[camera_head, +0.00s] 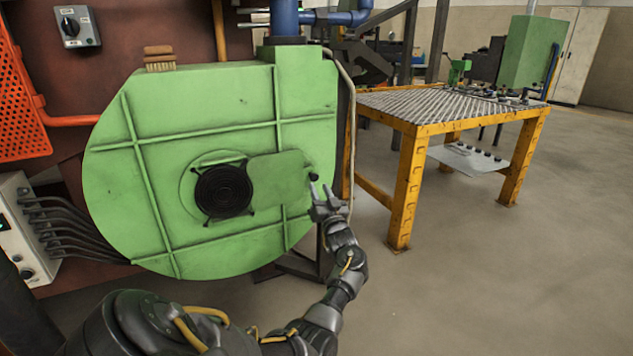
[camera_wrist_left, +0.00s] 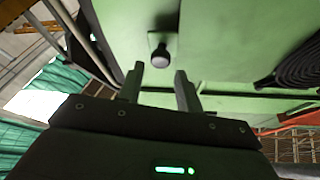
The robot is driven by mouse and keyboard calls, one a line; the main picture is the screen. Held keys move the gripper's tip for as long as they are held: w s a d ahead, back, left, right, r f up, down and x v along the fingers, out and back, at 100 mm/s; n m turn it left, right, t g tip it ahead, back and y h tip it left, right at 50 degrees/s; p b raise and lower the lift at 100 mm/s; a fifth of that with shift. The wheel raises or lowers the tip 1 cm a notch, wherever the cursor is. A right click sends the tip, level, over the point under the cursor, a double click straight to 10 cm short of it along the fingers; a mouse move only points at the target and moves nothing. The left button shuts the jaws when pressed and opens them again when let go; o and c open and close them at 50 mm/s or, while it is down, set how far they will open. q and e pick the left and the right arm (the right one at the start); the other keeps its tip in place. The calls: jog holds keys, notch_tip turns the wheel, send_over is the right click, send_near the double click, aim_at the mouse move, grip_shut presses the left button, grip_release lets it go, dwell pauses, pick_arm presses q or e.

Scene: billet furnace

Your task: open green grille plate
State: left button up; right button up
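The green plate (camera_head: 278,180) lies flat on the face of the round green housing (camera_head: 205,100). Its left end meets the black round grille (camera_head: 222,190), which is uncovered; the grille also shows at the right edge of the left wrist view (camera_wrist_left: 300,62). A small black knob (camera_head: 313,177) sits at the plate's right end. My left gripper (camera_head: 320,190) is just below and in front of the knob. In the left wrist view its two fingers (camera_wrist_left: 160,82) are apart and empty, with the knob (camera_wrist_left: 160,55) beyond the gap between their tips. My right gripper is out of view.
A yellow-framed table (camera_head: 410,125) with a grated top stands to the right. A wooden brush (camera_head: 159,58) lies on the housing. A control box (camera_head: 22,235) with cables is at left. A pale hose runs along the housing's right edge. The floor at right is clear.

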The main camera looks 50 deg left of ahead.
pick_arm(q)
jog(key=v, duration=0.6)
jog(key=shift+d+p, duration=0.2)
jog(key=shift+p, duration=0.2)
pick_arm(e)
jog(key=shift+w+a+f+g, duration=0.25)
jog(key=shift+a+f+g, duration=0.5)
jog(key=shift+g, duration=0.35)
